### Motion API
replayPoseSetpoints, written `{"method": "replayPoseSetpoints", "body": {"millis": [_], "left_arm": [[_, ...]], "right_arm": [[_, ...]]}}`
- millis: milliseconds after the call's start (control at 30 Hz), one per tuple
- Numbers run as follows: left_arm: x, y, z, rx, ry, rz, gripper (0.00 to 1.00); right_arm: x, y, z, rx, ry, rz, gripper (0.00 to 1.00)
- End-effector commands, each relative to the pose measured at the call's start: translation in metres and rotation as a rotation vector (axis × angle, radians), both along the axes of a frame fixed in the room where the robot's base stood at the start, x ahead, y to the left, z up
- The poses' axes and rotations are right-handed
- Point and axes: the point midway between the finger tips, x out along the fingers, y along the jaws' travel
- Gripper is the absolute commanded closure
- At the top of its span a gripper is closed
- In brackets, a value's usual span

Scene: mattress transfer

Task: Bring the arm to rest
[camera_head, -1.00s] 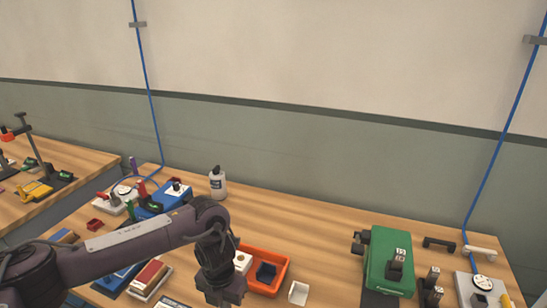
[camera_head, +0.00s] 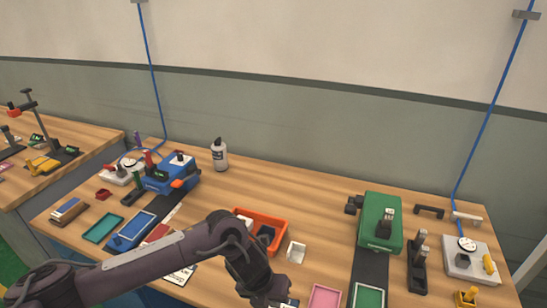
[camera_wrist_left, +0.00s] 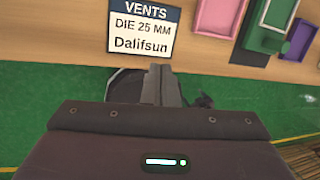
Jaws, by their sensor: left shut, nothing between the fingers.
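My left arm (camera_head: 150,262) comes in from the lower left of the head view and bends down at the elbow. Its gripper (camera_head: 272,298) is at the bottom edge of that view, partly cut off, near the front of the bench. In the left wrist view the two fingers (camera_wrist_left: 160,88) are pressed together with nothing between them. They show over the green floor, just off the bench's front edge. My right arm is not in view.
The wooden bench (camera_head: 300,190) holds an orange bin (camera_head: 282,222), a white box (camera_head: 296,251), a green machine (camera_head: 380,222), a blue machine (camera_head: 172,172) and a bottle (camera_head: 219,155). A VENTS label card (camera_wrist_left: 143,27) and a pink tray (camera_wrist_left: 219,17) lie near the front edge.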

Motion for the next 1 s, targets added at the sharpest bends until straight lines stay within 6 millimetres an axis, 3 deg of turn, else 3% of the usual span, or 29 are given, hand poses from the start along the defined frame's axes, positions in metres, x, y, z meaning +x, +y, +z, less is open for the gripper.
{"method": "replayPoseSetpoints", "body": {"millis": [167, 300, 433, 567, 633, 800, 1000], "left_arm": [[-0.027, -0.063, 0.009, -0.205, -0.002, 0.160, 1.00], [-0.042, -0.108, 0.039, -0.430, 0.030, 0.435, 1.00], [-0.041, -0.116, 0.073, -0.622, 0.104, 0.796, 1.00], [-0.032, -0.085, 0.094, -0.758, 0.206, 1.217, 1.00], [-0.029, -0.056, 0.097, -0.804, 0.265, 1.462, 1.00], [-0.042, 0.033, 0.084, -0.832, 0.390, 2.047, 1.00], [-0.076, 0.108, 0.064, -0.783, 0.455, 2.504, 1.00]], "right_arm": [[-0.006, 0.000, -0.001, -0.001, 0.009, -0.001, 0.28], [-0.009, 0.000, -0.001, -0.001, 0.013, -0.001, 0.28], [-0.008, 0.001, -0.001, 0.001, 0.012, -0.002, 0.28], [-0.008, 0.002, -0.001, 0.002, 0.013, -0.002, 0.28], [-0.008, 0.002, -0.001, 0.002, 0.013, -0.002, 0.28], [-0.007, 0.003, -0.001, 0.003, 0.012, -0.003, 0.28], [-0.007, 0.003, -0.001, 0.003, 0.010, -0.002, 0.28]]}}
